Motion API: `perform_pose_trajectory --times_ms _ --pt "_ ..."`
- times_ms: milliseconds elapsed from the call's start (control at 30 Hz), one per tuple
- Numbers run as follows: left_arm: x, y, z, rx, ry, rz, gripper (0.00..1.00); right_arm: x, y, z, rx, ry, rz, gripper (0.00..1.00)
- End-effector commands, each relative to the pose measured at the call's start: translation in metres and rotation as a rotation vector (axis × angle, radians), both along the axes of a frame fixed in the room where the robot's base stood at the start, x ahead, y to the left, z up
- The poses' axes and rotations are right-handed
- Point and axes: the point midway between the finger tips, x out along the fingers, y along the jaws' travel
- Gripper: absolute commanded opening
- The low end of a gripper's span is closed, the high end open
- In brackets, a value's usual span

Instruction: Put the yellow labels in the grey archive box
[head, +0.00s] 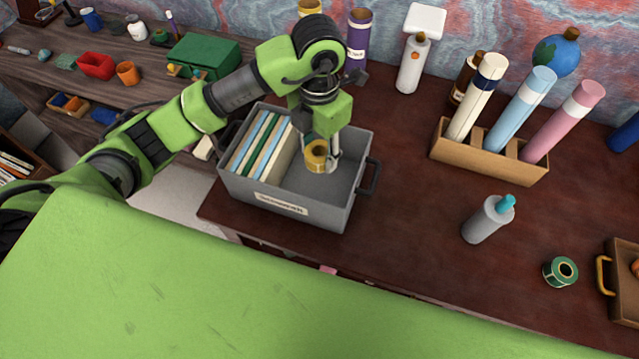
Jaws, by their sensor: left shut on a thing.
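The grey archive box (290,203) stands near the left front edge of the dark desk, with a paper label on its front. Several upright folders (262,145) fill its left part; its right part shows bare floor. My left gripper (327,163) points down inside the right part of the box. It is shut on a yellow label roll (316,154). Whether the roll touches the box floor is hard to tell. My right gripper is out of view. A yellow-topped roll or jar (310,7) shows at the top edge behind my arm; I cannot tell what it is.
A wooden holder with rolled tubes (487,158) stands at the back right. A grey bottle with a teal cap (487,220) and a green label roll (560,271) are at the right front. A purple container (358,38) and a white dispenser (412,62) stand behind. The desk's middle is clear.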

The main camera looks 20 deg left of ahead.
Motion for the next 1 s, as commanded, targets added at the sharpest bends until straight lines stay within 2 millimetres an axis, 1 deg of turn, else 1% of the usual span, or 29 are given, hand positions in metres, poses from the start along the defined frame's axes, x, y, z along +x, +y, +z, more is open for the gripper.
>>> perform_pose_trajectory --times_ms 67,133,300,400,567,733,833,1000 --pt "0.0 -0.001 -0.006 0.0 0.005 0.035 0.17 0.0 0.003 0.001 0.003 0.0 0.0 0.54" --pt "-0.001 -0.001 -0.015 0.0 0.008 0.049 0.17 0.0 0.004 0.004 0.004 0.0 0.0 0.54" --pt "-0.001 -0.001 -0.047 0.001 0.009 0.047 0.17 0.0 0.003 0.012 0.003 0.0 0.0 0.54" --pt "-0.001 -0.001 -0.059 0.001 0.006 0.046 0.17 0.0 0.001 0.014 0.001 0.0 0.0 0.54" --pt "0.0 -0.001 -0.071 0.0 0.005 0.045 0.17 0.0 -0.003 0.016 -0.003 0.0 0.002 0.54" --pt "-0.001 -0.001 -0.095 0.0 0.007 0.045 0.17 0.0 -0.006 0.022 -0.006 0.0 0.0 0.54" --pt "0.0 0.0 -0.102 0.0 0.003 0.044 0.17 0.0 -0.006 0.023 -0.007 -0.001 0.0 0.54" --pt "0.0 -0.001 -0.102 0.001 0.002 0.043 0.17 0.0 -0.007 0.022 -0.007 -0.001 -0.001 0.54"
